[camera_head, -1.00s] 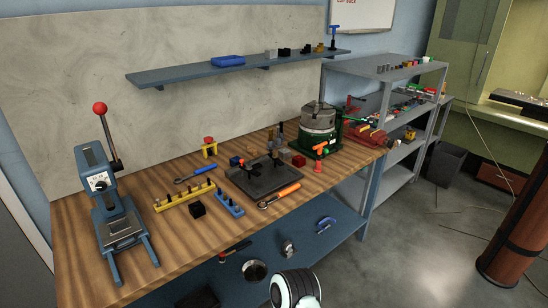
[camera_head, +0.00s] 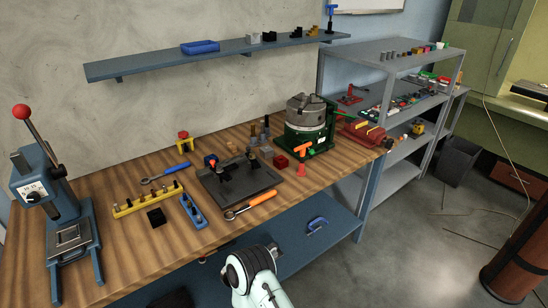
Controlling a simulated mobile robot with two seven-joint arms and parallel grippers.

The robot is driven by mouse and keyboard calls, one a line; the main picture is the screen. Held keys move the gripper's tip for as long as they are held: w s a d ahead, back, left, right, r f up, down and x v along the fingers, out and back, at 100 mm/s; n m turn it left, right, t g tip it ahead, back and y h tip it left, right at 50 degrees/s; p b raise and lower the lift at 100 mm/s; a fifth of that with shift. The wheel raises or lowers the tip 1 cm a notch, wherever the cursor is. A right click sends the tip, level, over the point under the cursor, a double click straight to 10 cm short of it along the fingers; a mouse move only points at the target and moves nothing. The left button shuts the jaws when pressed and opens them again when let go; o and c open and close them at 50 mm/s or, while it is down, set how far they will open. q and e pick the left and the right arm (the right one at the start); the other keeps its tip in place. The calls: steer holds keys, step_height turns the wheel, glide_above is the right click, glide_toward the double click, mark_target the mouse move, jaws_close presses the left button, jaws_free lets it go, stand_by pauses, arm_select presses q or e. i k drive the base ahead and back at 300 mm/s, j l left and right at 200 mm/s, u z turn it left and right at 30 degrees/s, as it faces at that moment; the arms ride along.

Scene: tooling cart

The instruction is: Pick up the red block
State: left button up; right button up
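A small red block (camera_head: 281,161) sits on the wooden workbench (camera_head: 150,238). It is just right of the dark grey fixture plate (camera_head: 238,186) and left of the green-based round chuck (camera_head: 305,125). Its top and front faces show, and nothing touches it that I can make out. Neither of my grippers is in view. Only a white and black part of my own arm shows at the bottom middle, in front of the bench.
An orange-handled wrench (camera_head: 250,204), a small red piece (camera_head: 301,170) and an orange-handled tool on the chuck lie near the block. A blue wall shelf (camera_head: 215,55) hangs above. A blue-grey press (camera_head: 60,205) stands at the left. Bare wood lies along the bench front.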

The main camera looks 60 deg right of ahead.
mark_target(283, 163)
steer(key=l+u, duration=0.1)
steer(key=l, duration=0.35)
steer(key=k+l, duration=0.15)
steer(key=l, duration=0.3)
steer(key=l+u, duration=0.15)
steer(key=l, duration=0.3)
steer(key=k+l+u, duration=0.1)
steer(key=l, duration=0.3)
steer(key=k+l, duration=0.2)
steer(key=l, duration=0.25)
steer(key=u, duration=0.05)
